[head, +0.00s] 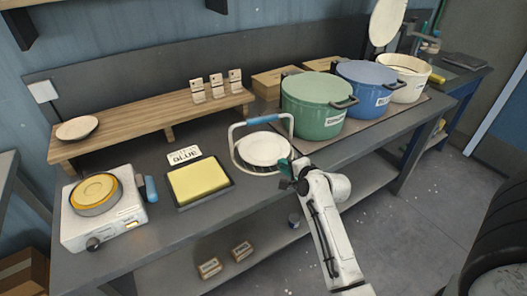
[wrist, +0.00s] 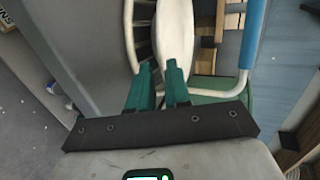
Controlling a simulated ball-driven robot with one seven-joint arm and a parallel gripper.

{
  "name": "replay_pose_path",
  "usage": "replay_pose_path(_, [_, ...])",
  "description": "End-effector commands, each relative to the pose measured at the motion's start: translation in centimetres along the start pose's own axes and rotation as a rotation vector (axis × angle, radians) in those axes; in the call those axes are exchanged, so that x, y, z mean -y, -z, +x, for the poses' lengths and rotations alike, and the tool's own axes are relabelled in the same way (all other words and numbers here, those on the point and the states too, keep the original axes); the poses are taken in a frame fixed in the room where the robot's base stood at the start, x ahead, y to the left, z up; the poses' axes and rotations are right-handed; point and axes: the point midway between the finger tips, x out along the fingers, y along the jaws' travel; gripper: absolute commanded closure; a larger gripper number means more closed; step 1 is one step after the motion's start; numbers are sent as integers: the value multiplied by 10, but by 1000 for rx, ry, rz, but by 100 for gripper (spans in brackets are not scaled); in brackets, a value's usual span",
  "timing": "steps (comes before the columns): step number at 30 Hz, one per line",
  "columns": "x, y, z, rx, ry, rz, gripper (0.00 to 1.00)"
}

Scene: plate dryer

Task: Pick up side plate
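A white round plate (head: 264,147) rests in a white wire rack (head: 236,158) with a blue-topped handle (head: 263,119) on the grey bench. My gripper (head: 287,167) is at the rack's front right edge, close to the plate's near rim. In the wrist view the plate (wrist: 175,27) shows as a narrow white shape just past my green fingertips (wrist: 160,68). The fingers are apart with a gap between them. The right finger overlaps the plate's near end in that view, and I cannot tell whether they touch. Another small plate (head: 77,128) lies on the wooden shelf.
Green (head: 318,108), blue (head: 366,86) and cream (head: 404,77) pots stand behind and right of the rack. A yellow sponge-like block on a dark tray (head: 200,186) and a white burner (head: 103,212) stand to the left. The rack's handle (wrist: 253,35) rises near my gripper.

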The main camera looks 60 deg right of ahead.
Motion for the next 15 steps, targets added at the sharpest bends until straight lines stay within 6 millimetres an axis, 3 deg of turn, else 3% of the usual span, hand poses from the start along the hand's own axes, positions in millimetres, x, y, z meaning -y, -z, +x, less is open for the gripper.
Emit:
replay_pose_path(9, [2, 7, 39, 1, 0, 2, 82])
replay_pose_path(15, [1, 7, 50, 1, -1, 0, 82])
